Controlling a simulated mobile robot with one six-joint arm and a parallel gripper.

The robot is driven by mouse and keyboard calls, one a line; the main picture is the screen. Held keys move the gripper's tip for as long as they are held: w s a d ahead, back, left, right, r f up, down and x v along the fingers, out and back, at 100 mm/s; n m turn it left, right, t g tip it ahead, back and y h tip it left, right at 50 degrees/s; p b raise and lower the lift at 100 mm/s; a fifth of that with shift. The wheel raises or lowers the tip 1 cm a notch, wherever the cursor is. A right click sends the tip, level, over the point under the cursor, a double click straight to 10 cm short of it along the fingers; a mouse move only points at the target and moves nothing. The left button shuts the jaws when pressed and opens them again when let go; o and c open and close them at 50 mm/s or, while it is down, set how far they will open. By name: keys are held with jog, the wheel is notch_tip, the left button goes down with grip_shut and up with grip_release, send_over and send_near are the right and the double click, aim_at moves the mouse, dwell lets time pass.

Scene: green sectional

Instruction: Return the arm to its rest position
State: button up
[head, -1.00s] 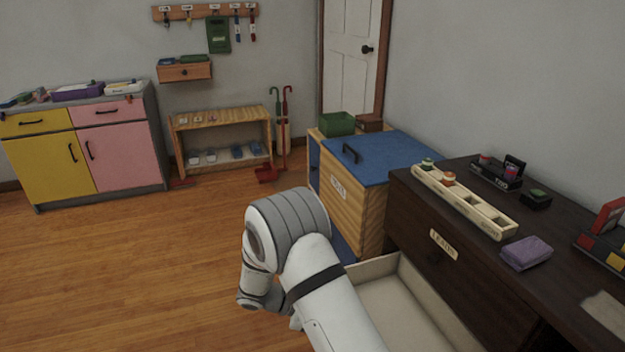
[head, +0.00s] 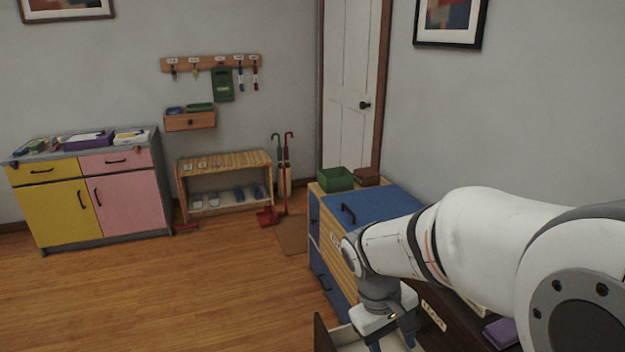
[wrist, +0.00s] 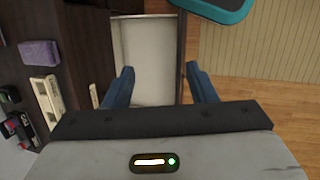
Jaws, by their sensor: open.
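My arm reaches in from the right of the head view, over the dark dresser. My gripper (head: 393,342) points down at the bottom edge of that view, above the pulled-out drawer (head: 348,336). In the wrist view my gripper (wrist: 160,84) has its two blue fingers spread wide, with nothing between them. The pale, empty-looking drawer floor (wrist: 148,50) lies beneath and beyond the fingers.
The dark dresser (wrist: 84,40) carries a purple block (wrist: 40,53) and a cream slotted tray (wrist: 46,95). A wooden cabinet with a blue top (head: 385,204) stands beyond my arm. A yellow and pink cabinet (head: 90,205) is far left. Wood floor (head: 180,290) is clear.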

jog(key=s+r+m+t+y+p, duration=0.3)
jog(key=s+r+p, duration=0.3)
jog(key=r, duration=0.6)
jog(key=shift+s+d+r+m+t+p, duration=0.2)
jog(key=shift+d+m+t+p, duration=0.25)
jog(key=shift+m, duration=0.35)
jog(key=shift+a+f, duration=0.1)
jog(key=shift+a, duration=0.05)
